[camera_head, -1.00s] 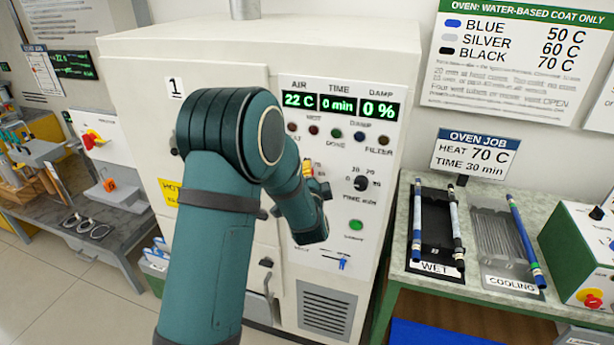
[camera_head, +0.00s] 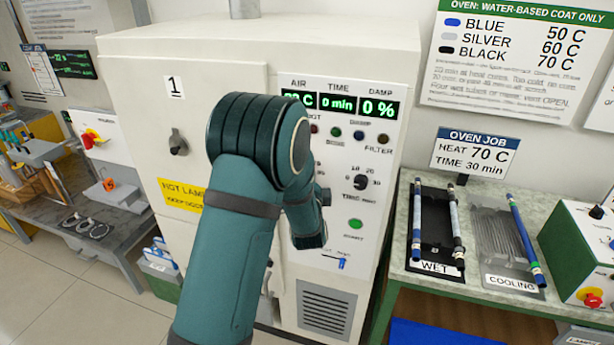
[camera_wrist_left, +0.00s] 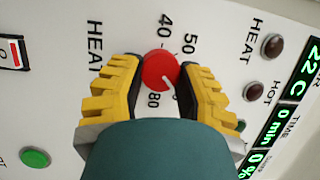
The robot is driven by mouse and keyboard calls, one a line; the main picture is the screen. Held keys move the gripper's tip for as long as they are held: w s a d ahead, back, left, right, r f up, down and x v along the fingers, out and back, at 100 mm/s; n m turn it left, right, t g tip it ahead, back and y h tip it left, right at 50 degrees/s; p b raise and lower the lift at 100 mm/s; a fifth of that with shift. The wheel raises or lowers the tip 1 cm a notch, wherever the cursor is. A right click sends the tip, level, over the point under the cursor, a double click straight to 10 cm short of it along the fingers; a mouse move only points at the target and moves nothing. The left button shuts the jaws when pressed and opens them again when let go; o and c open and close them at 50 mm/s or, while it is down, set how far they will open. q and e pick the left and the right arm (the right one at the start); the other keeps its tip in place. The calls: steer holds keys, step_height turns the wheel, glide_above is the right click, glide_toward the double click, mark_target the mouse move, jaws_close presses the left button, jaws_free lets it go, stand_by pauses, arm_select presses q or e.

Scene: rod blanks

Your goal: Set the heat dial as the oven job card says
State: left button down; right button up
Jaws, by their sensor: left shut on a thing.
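The red heat dial (camera_wrist_left: 159,70) sits between the two yellow fingers of my left gripper (camera_wrist_left: 160,76) in the left wrist view, and the gripper is shut on it. Its scale shows 40, 50 and 80; the numbers between are hidden by a finger. A pale mark on the dial seems to point to the lower right, but its exact reading is unclear. In the head view my arm hides the dial and the gripper. The oven job card (camera_head: 475,154) reads heat 70 C, time 30 min. My right gripper is not in view.
The oven (camera_head: 245,55) has a display (camera_head: 340,104) showing time 0 min and damp 0%; the left wrist view shows air 22 C. The time dial (camera_head: 360,182) and green button (camera_head: 355,224) are beside my arm. Wet (camera_head: 436,266) and cooling (camera_head: 512,281) racks stand on the right bench.

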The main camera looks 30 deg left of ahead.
arm_select(q)
steer(key=c, duration=0.5)
jaws_free()
steer(key=shift+a, duration=0.1)
steer(key=shift+c, duration=0.2)
steer(key=v, duration=1.2)
